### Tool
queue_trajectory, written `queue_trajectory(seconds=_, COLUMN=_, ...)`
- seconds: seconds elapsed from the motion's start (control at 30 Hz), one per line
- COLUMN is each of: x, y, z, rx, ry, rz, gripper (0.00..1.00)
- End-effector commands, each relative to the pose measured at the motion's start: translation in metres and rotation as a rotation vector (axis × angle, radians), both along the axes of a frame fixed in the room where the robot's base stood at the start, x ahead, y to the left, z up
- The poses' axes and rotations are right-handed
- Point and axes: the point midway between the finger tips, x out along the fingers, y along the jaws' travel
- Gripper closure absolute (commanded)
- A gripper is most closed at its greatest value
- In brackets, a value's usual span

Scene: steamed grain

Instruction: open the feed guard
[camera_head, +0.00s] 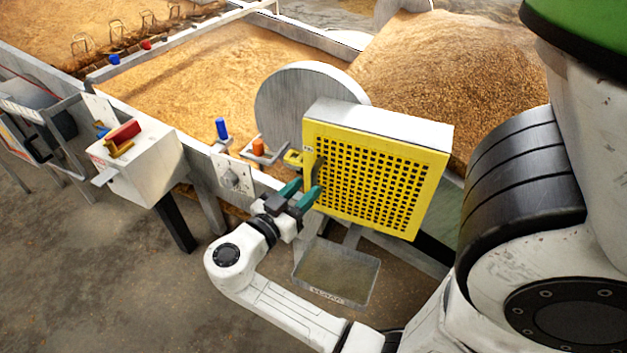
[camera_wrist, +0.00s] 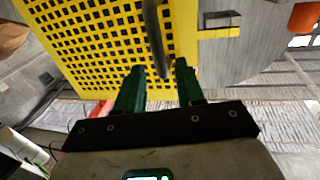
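The feed guard (camera_head: 375,185) is a yellow perforated panel standing over the front of a white-topped housing (camera_head: 385,122). It fills the upper left of the wrist view (camera_wrist: 95,40). A bar handle (camera_wrist: 153,35) runs along its edge; in the wrist view it looks dark grey. My gripper (camera_head: 306,189) is at the panel's left edge, by the handle. Its green fingers are apart in the wrist view (camera_wrist: 159,68), with the handle's end showing between them. A gap shows on each side of the bar; contact cannot be made out. A small yellow latch-like piece (camera_head: 293,158) sits beside the panel.
A large grey disc (camera_head: 300,95) stands behind the guard. A blue knob (camera_head: 221,128) and an orange knob (camera_head: 259,147) are to its left. A metal tray (camera_head: 335,274) is below. A white control box (camera_head: 140,162) stands farther left. Grain beds (camera_head: 200,75) lie behind.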

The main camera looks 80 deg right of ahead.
Motion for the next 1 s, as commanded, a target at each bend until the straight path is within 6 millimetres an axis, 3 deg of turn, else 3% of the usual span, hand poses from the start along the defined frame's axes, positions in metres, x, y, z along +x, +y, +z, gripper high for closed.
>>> queue_trajectory(seconds=0.3, x=-0.017, y=-0.037, z=0.0, rx=0.001, ry=0.0, rz=-0.001, gripper=0.62)
queue_trajectory(seconds=0.67, x=-0.019, y=-0.042, z=0.0, rx=0.001, ry=0.0, rz=0.001, gripper=0.62)
queue_trajectory(seconds=1.0, x=-0.019, y=-0.041, z=0.0, rx=0.001, ry=0.0, rz=0.001, gripper=0.93)
